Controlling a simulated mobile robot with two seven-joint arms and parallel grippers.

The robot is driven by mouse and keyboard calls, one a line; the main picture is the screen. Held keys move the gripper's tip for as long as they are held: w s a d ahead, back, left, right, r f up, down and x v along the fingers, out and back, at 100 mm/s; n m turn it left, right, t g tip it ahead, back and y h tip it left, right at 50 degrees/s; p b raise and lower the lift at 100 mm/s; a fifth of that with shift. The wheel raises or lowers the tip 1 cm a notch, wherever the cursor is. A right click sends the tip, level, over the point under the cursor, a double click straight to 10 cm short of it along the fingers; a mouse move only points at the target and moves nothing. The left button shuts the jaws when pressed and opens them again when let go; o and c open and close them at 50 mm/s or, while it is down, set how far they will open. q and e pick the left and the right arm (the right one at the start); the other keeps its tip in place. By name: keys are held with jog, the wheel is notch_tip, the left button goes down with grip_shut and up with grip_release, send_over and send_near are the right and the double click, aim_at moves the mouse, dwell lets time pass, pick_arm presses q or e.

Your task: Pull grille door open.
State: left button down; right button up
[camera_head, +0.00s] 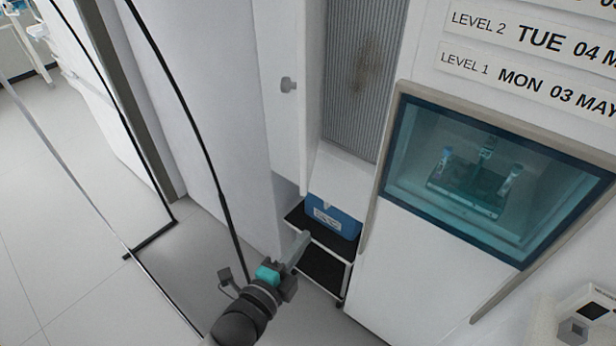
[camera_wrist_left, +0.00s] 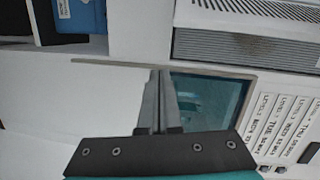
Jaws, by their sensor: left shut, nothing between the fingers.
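A grey ribbed grille panel (camera_head: 365,75) with a dark brown stain is set in the white cabinet, upper middle of the head view. A ribbed grey panel (camera_wrist_left: 245,50) also shows in the wrist view. A white panel (camera_head: 262,45) with a grey knob (camera_head: 288,85) stands at an angle left of the grille; it looks like a door swung outward, but its hinge is not clear. My left gripper (camera_head: 303,238) is shut and empty, low in front of the cabinet, well below the knob and apart from it. Its closed fingers (camera_wrist_left: 156,100) show in the wrist view.
A blue box (camera_head: 333,218) sits on a black shelf (camera_head: 322,265) behind my left gripper. A dark-framed window (camera_head: 480,185) with tubes inside is at right, below date labels (camera_head: 530,80). Open floor (camera_head: 60,230) lies at left, crossed by thin black frame bars.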

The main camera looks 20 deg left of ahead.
pick_arm(q)
notch_tip(320, 180, up, 6)
jog(key=m+t, duration=0.1)
jog(key=m, duration=0.1)
jog(key=w+a, duration=0.1)
jog(key=w, duration=0.8)
jog(key=shift+w+a+h+p, duration=0.3)
jog(key=shift+w+a+p, duration=0.05)
jog(key=shift+a+p, duration=0.1)
jog(key=shift+r, duration=0.1)
